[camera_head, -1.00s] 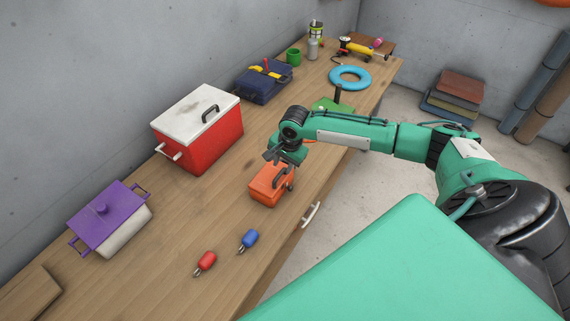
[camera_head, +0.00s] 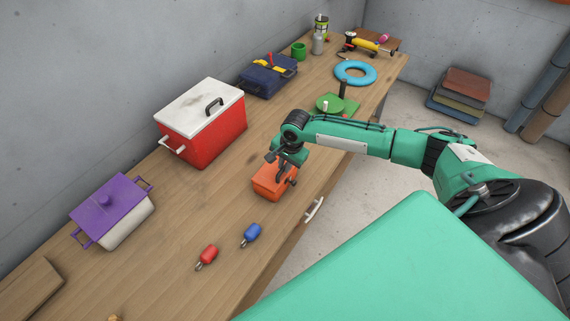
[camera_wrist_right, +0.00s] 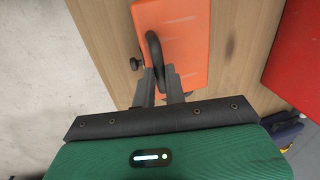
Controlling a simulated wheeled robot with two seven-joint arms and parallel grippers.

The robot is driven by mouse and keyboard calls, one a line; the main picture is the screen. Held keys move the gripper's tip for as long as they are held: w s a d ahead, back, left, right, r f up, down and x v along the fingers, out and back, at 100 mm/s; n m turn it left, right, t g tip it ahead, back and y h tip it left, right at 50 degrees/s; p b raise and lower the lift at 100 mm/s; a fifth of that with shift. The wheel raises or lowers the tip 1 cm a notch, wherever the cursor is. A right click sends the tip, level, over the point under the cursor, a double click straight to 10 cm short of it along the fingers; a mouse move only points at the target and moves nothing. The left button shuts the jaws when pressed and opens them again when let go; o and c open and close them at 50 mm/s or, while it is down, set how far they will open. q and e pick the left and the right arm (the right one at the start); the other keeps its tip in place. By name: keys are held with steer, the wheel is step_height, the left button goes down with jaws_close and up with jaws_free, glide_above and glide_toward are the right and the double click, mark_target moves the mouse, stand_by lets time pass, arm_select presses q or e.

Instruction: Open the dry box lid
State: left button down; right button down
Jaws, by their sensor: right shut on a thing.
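The orange dry box (camera_head: 266,184) stands on the workbench near its front edge, and its lid looks closed. In the right wrist view, the orange lid (camera_wrist_right: 190,35) carries a dark arched handle (camera_wrist_right: 153,48). My right gripper (camera_head: 283,172) is over the box from above. In the right wrist view its fingers (camera_wrist_right: 160,88) are shut on the lid handle. The fingers hide part of the handle in the head view. My left gripper is not in view.
A red cooler (camera_head: 216,138) stands behind the box and a purple-lidded pot (camera_head: 112,212) to the left. Red (camera_head: 207,255) and blue (camera_head: 250,235) small items lie in front. A pale drawer handle (camera_head: 314,209) sits on the bench front.

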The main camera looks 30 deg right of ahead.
steer(key=shift+w+a+r+g+p, duration=0.2)
steer(key=shift+w+r+g+p, duration=0.35)
steer(key=shift+p, duration=1.15)
steer(key=shift+r, duration=0.1)
steer(key=shift+w+a+r+g+h+p, duration=0.25)
steer(key=shift+g+h+p, duration=0.2)
steer(key=shift+p, duration=0.3)
steer(key=shift+w+r+g+p, duration=0.2)
steer(key=shift+g+p, duration=0.1)
steer(key=shift+p, duration=0.1)
steer(key=shift+w+a+r+g+h+p, duration=0.15)
steer(key=shift+w+r+g+h+p, duration=0.15)
steer(key=shift+p, duration=0.1)
steer(key=shift+w+a+g, duration=0.1)
steer(key=shift+w+g, duration=0.15)
steer(key=shift+g, duration=0.15)
